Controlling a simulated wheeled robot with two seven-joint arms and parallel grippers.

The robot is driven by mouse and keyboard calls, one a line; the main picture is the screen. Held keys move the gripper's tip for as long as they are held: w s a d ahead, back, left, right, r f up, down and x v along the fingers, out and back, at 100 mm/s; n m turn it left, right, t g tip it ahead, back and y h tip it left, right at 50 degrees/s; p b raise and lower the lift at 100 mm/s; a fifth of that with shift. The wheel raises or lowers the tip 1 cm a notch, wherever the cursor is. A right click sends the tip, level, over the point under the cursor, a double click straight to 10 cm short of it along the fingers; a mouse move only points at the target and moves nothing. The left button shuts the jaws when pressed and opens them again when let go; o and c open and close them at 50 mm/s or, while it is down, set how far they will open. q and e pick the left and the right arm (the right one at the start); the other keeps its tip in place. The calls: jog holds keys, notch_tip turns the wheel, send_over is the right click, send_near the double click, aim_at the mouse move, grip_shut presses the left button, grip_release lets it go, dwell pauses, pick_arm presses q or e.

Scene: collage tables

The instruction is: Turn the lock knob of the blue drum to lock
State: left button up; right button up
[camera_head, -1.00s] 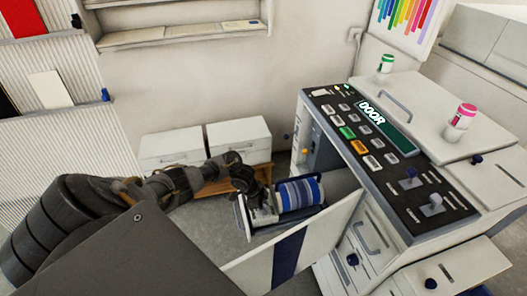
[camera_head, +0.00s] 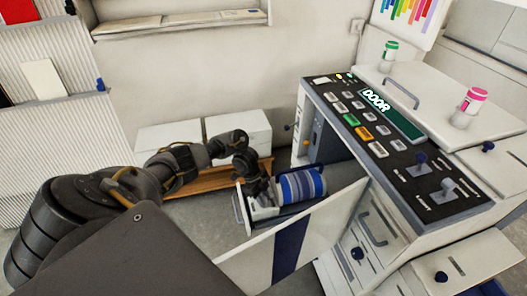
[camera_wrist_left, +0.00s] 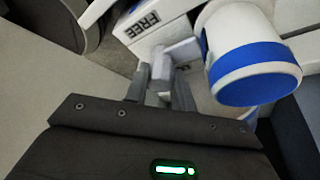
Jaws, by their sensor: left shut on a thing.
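The blue drum (camera_head: 303,185), a cylinder with blue and white bands, lies on a pulled-out white carriage (camera_head: 240,207) beside the machine's open front. Its white end with a blue band (camera_wrist_left: 248,72) shows in the left wrist view. My left gripper (camera_head: 258,190) is at the carriage's left end, beside the drum. In the left wrist view its fingers (camera_wrist_left: 160,88) are shut on the light grey lock knob (camera_wrist_left: 178,52). A label reading "FREE" (camera_wrist_left: 142,24) is just beyond the knob. The fingers hide part of the knob, so its exact angle is unclear. My right gripper is out of view.
The machine's open white door (camera_head: 322,235) with a blue stripe stands in front of the carriage. The control panel (camera_head: 375,130) shows "DOOR". White boxes (camera_head: 238,128) on a wooden stand are behind my left arm.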

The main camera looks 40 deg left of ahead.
pick_arm(q)
jog(key=o, duration=1)
jog(key=shift+r, duration=0.1)
jog(key=v, duration=1)
jog(key=shift+a+r, duration=0.2)
jog(key=shift+r, duration=0.05)
jog(key=shift+s+f, duration=0.1)
jog(key=shift+s, duration=0.05)
